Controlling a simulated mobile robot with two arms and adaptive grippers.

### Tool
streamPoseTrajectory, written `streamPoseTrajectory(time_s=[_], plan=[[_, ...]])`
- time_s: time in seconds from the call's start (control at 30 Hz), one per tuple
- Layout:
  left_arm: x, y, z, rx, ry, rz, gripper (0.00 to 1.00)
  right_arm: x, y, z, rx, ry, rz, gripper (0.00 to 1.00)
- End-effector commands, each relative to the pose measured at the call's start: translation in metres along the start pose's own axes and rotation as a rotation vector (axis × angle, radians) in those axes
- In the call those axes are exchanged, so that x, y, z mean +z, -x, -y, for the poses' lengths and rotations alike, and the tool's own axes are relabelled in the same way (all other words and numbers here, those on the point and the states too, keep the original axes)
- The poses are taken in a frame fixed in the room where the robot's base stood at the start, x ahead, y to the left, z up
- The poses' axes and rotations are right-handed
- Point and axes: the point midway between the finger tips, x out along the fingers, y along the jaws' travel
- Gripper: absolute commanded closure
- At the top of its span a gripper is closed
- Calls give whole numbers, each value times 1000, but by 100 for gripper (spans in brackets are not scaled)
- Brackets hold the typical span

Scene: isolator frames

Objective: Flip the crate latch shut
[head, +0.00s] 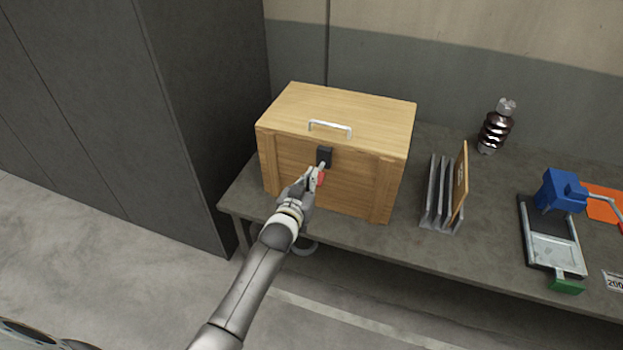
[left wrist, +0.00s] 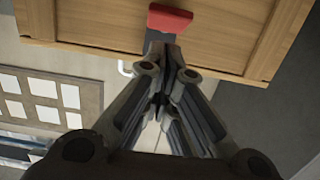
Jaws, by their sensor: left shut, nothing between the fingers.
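The wooden crate (head: 345,140) stands on the grey bench with its lid down and a metal handle (head: 330,129) on top. A dark latch plate (head: 324,155) sits on the crate's front near the lid edge. The latch's red tab (head: 320,177) points outward and down from the front; it also shows in the left wrist view (left wrist: 170,18). My left gripper (head: 311,181) is shut and empty, with its fingertips right at the latch, just below the tab. I cannot tell if they touch it. My right gripper is not in view.
The bench (head: 390,236) has a rack with an upright board (head: 445,190) right of the crate. Farther right are a brown insulator (head: 495,130) and a blue clamp device (head: 560,190). A tall dark cabinet (head: 200,100) stands close on the left.

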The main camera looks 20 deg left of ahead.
Motion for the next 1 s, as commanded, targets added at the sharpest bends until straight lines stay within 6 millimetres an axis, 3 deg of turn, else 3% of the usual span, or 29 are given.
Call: streamPoseTrajectory(time_s=[0.07, 0.13, 0.3, 0.6, 1.0], plan=[[-20, 0, 1, 1, 0, -2, 100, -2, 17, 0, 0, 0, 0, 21], [-3, 13, 1, 1, 0, 2, 100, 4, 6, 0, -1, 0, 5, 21], [6, 43, 1, 1, -1, -1, 100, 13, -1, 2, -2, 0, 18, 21], [17, 84, 1, 1, -1, -3, 100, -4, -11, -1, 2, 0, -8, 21], [18, 95, 1, 1, -1, -4, 100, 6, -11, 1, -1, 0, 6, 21]])
